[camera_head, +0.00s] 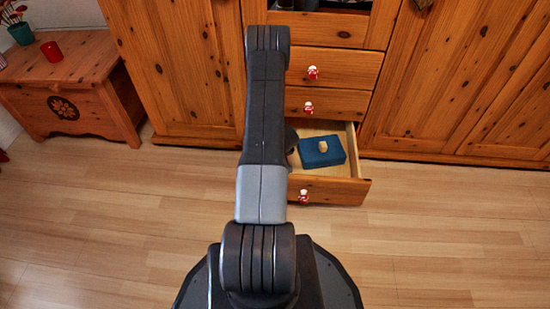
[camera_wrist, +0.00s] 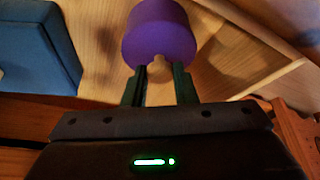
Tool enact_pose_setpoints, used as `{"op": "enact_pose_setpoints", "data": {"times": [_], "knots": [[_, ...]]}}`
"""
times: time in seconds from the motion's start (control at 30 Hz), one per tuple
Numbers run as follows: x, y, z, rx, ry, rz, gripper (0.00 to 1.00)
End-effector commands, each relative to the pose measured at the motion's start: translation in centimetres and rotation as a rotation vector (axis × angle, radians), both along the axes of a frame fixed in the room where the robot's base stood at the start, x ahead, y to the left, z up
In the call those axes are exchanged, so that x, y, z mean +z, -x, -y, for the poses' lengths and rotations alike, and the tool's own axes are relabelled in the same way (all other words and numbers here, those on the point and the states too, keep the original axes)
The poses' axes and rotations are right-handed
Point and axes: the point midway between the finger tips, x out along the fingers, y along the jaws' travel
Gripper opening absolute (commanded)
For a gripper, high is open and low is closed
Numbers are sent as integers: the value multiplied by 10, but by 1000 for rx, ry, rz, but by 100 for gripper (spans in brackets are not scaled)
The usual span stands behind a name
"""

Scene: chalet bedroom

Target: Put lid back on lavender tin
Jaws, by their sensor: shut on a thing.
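A round purple piece (camera_wrist: 160,32), the lavender tin or its lid, shows in the wrist view just beyond my fingers. A small tan knob (camera_wrist: 157,66) stands on its near side. My gripper (camera_wrist: 160,73) has its two dark fingers closed around this knob. I cannot tell whether the purple piece is the lid alone or the lid seated on the tin. In the head view my arm hides the gripper and the purple piece.
The open bottom drawer (camera_head: 338,190) holds a blue box (camera_head: 321,152) with a tan knob; the box also shows at the left of the wrist view (camera_wrist: 40,45). Cabinet doors (camera_head: 465,80) flank the drawers. A wooden chest (camera_head: 65,85) stands at left. The floor (camera_head: 450,220) is clear.

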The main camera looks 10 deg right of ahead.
Motion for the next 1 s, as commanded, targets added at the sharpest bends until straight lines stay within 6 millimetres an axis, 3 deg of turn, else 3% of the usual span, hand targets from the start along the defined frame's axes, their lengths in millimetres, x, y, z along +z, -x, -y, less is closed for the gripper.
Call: {"op": "enact_pose_setpoints", "data": {"times": [0.93, 0.97, 1.0], "knots": [[-1, 0, 0, 0, 0, 0, 3], [-1, 0, 0, 0, 0, 0, 29], [-1, 0, 0, 0, 0, 0, 37]]}}
